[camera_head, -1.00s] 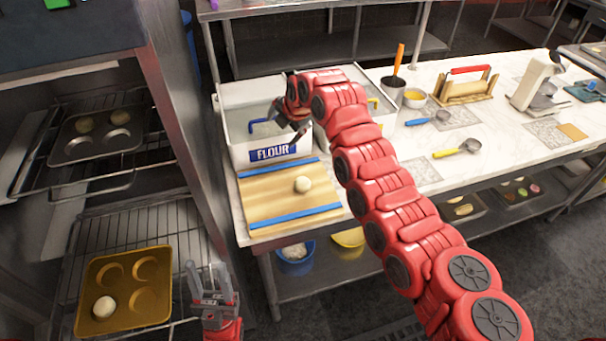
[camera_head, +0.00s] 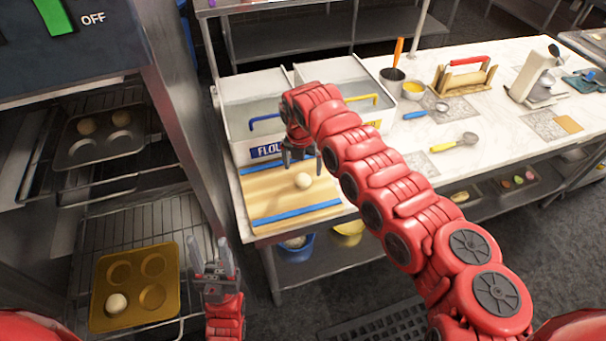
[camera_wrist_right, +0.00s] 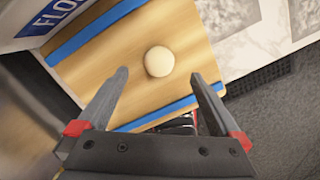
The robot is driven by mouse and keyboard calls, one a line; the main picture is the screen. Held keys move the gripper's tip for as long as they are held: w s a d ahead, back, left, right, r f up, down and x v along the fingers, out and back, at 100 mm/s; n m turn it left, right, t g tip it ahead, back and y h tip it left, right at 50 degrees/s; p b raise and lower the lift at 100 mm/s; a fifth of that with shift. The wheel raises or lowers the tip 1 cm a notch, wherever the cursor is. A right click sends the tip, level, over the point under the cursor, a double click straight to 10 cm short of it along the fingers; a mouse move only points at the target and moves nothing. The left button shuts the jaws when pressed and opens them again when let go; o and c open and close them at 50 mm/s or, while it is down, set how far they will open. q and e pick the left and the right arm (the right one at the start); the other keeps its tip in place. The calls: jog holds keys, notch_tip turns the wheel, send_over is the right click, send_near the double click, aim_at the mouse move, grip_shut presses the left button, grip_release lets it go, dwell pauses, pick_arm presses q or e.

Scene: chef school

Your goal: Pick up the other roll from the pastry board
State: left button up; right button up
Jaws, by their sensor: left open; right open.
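The pale round roll (camera_head: 302,181) lies on the wooden pastry board (camera_head: 270,194), which has blue strips along two edges. My right gripper (camera_head: 303,160) is open and empty above the board, just over and behind the roll. In the right wrist view the roll (camera_wrist_right: 159,61) sits ahead of the two spread fingers (camera_wrist_right: 158,88), roughly centred between them and apart from both. My left gripper (camera_head: 214,262) is open and empty in front of the oven. Another roll (camera_head: 116,303) sits in a cup of the golden muffin tin (camera_head: 136,286) on the lower rack.
A darker tin (camera_head: 97,146) with rolls is on the upper oven rack. The flour bin (camera_head: 257,150) stands directly behind the board. Measuring spoons (camera_head: 455,143) and a wooden rack (camera_head: 465,78) are on the counter at right. The board around the roll is clear.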

aim_at(302, 175)
jog(key=shift+f+p, duration=0.45)
notch_tip(302, 175, down, 4)
jog(key=shift+w+r+p, duration=0.1)
jog(key=shift+r+p, duration=0.15)
jog(key=shift+p, duration=0.45)
jog(key=shift+w+f, duration=0.15)
jog(key=shift+f, duration=0.45)
jog(key=c, duration=1.3)
jog(key=shift+r, duration=0.1)
